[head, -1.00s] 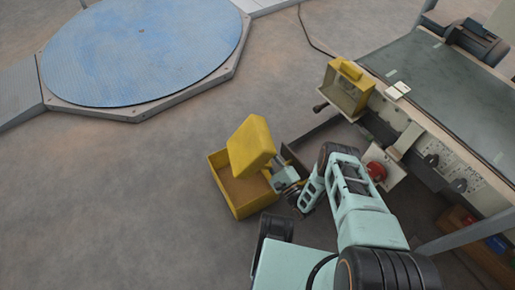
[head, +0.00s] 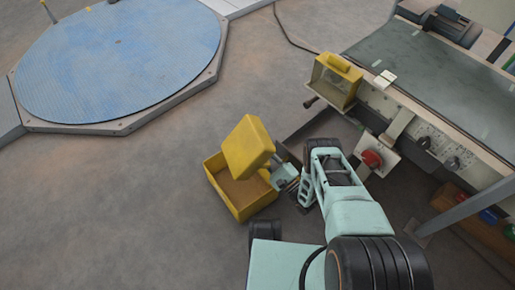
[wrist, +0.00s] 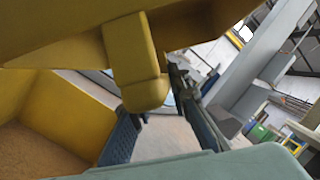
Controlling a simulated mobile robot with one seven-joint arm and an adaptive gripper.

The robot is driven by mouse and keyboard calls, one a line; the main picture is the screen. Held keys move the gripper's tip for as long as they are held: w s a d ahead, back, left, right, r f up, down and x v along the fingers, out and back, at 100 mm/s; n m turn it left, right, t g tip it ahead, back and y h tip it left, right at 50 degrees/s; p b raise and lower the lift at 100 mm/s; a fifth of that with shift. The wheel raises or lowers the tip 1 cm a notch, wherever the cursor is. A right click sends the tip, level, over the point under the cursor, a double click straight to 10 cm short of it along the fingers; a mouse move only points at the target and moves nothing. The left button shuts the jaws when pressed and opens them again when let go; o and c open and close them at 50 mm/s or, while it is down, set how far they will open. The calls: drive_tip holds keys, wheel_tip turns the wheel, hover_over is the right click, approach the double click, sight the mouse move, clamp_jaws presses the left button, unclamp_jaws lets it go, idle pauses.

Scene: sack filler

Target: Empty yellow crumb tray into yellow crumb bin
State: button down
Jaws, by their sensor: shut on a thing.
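The yellow crumb tray (head: 247,146) is tipped over the yellow crumb bin (head: 258,206), its outer face toward the head camera. Its inside is hidden there, so I cannot tell whether crumbs remain in it. The bin stands open on the floor, with a brown crumb-like surface inside. My gripper (head: 279,168) is at the tray's right side. In the wrist view, its dark fingers (wrist: 155,118) are shut on the tray's yellow handle (wrist: 137,65). The tray's underside or wall fills the top of that view, and the bin (wrist: 65,110) shows at left.
The machine bench (head: 430,75) stands at right, with a yellow box (head: 334,84) on its near side and a red button (head: 371,158) below. A blue turntable (head: 120,65) lies at upper left. The floor left of the bin is clear.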

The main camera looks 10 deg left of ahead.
idle(0.5)
wheel_tip(320, 180, up, 2)
drive_tip(key=n+g+p, duration=0.1)
drive_tip(key=n+p, duration=0.1)
drive_tip(key=shift+n+p, duration=0.4)
drive_tip(key=shift+r+n+g+p, duration=0.6)
drive_tip(key=shift+n+p, duration=0.4)
drive_tip(key=shift+n, duration=0.2)
drive_tip(key=shift+n+h+p, duration=0.3)
drive_tip(key=shift+n+p, duration=0.05)
drive_tip(key=shift+n, duration=0.25)
drive_tip(key=shift+f, duration=0.1)
